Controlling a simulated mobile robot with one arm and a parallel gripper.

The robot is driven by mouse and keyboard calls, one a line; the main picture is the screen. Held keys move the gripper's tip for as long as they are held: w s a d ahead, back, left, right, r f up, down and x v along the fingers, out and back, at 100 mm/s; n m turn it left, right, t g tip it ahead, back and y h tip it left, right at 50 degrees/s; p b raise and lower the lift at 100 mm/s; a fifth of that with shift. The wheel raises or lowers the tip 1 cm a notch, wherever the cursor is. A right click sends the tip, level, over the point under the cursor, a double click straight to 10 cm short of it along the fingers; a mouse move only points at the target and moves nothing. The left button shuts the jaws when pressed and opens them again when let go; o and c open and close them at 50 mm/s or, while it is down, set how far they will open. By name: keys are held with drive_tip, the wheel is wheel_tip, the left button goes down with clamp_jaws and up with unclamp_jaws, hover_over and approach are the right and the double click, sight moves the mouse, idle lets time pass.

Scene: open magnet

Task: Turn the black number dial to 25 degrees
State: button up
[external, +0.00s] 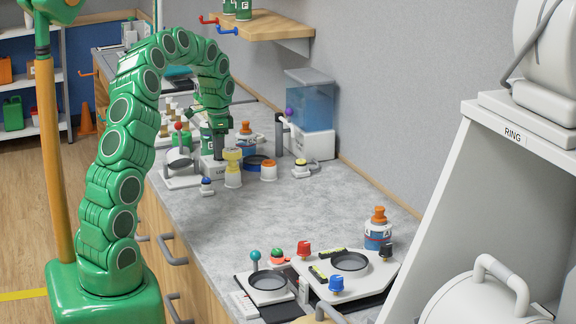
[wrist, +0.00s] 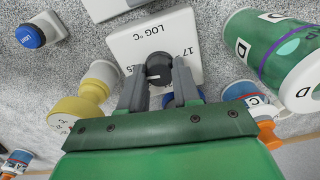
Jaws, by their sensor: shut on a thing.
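The black number dial (wrist: 158,68) is round with a pale pointer line and stands on a white plate (wrist: 190,28) marked "LOG °C" and a number that begins with 17. In the wrist view my gripper (wrist: 160,85) has one grey finger on each side of the dial and is shut on it. In the external view my gripper (external: 218,150) reaches down onto the white unit (external: 208,170) on the counter; the dial is hidden there by the fingers.
A yellow-and-white container (wrist: 95,80) stands close to the left finger in the wrist view. A green cup marked D (wrist: 262,48) lies to the right. A blue button (wrist: 31,36) is at the upper left. The counter's middle (external: 270,215) is clear.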

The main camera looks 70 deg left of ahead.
drive_tip(key=o, duration=1.1)
drive_tip(key=shift+c, duration=0.2)
drive_tip(key=shift+r, duration=0.1)
drive_tip(key=shift+r, duration=3.75)
